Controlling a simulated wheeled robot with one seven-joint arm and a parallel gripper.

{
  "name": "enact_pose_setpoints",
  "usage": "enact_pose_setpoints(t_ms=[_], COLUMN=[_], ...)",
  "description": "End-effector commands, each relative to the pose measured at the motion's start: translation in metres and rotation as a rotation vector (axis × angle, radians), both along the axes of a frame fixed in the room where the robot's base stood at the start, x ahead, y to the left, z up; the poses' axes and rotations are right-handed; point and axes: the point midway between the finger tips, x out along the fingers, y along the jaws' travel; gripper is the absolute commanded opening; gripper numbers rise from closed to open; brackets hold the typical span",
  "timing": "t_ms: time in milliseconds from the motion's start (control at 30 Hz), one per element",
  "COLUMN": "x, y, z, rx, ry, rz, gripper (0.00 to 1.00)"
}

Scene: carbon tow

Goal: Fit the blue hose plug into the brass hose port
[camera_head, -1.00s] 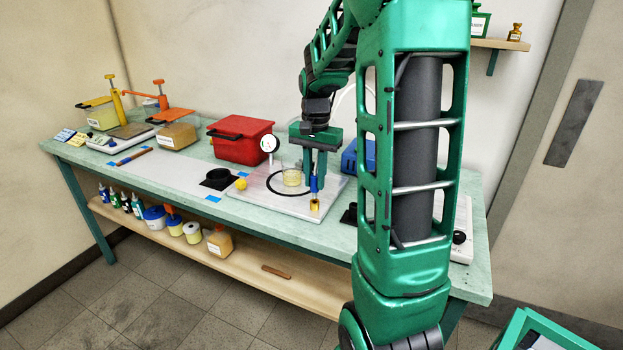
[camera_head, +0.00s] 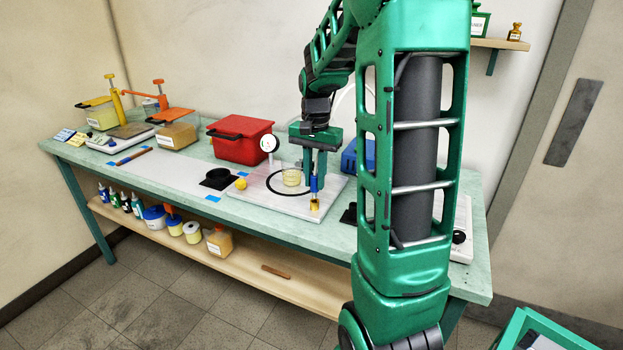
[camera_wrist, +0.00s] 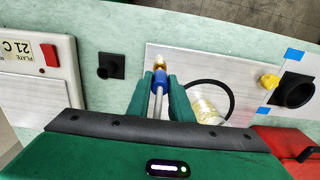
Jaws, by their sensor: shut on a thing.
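The blue hose plug (camera_head: 314,184) is upright between the fingers of my gripper (camera_head: 314,168), with a grey stem above it. The brass hose port (camera_head: 315,204) stands at the front edge of a pale plate (camera_head: 262,193). The plug's lower end is right at the top of the port; I cannot tell how deep it sits. In the wrist view the blue plug (camera_wrist: 160,79) is between the two green fingers (camera_wrist: 160,95), in line with the brass port (camera_wrist: 161,67).
On the plate are a clear cup (camera_head: 291,177), a black hose loop (camera_head: 272,188) and a round gauge (camera_head: 269,144). A red bin (camera_head: 240,142) stands behind. A black ring holder (camera_head: 217,178) and a yellow knob (camera_head: 241,184) are to the left.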

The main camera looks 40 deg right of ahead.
Motion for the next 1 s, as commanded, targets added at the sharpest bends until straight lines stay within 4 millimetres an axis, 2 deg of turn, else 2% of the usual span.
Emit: enact_pose_setpoints(t_ms=[1000], x=[0.0], y=[0.0], z=[-0.017], rx=[0.0], ry=[0.0], rz=[-0.001], gripper=[0.0])
